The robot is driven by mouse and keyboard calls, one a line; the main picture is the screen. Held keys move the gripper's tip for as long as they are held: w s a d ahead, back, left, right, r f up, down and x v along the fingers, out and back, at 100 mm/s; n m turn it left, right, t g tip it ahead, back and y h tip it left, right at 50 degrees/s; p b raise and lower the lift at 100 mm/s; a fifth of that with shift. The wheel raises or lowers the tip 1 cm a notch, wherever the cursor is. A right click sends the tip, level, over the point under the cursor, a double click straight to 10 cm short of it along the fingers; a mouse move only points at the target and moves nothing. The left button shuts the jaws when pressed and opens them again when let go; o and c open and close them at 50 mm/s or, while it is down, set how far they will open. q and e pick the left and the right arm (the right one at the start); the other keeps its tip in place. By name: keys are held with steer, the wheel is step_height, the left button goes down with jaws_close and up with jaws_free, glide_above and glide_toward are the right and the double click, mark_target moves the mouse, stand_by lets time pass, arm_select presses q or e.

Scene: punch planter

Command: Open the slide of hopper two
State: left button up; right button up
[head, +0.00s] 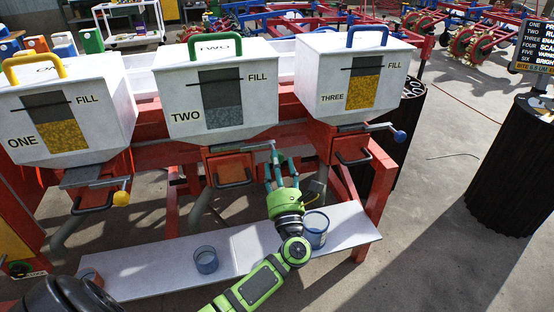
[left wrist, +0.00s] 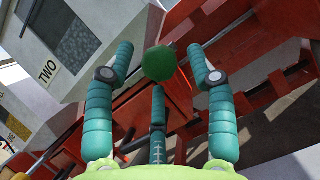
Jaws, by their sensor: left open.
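Hopper two (head: 215,92), white with a green handle and the label TWO, stands in the middle of the red frame. Its window shows grain in the lower part. Below it are a red outlet box (head: 229,168) and a slide rod (head: 259,146) reaching right. My left gripper (head: 277,163), with teal fingers, is at the rod's right end. In the left wrist view the slide's green knob (left wrist: 160,64) lies between the spread fingers of the open gripper (left wrist: 160,78). I cannot tell whether any finger touches it. In the head view the fingers mostly hide the knob. My right gripper is not in view.
Hopper one (head: 66,108) with a yellow knob (head: 121,198) stands left. Hopper three (head: 340,82) with a blue knob (head: 399,136) stands right. Red frame legs flank the outlets.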

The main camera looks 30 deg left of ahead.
arm_select(q)
steer(key=shift+x, duration=1.25)
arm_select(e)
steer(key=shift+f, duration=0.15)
arm_select(q)
jaws_close()
steer(key=shift+s+d+f, duration=0.1)
steer(key=shift+s+d, duration=0.75)
steer(key=shift+d, duration=0.2)
steer(key=shift+s+d+f, duration=0.1)
steer(key=shift+s+d, duration=0.8)
steer(key=shift+d, duration=0.15)
steer(key=shift+f, duration=0.1)
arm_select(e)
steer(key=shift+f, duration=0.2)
arm_select(q)
jaws_free()
steer(key=shift+s, duration=0.1)
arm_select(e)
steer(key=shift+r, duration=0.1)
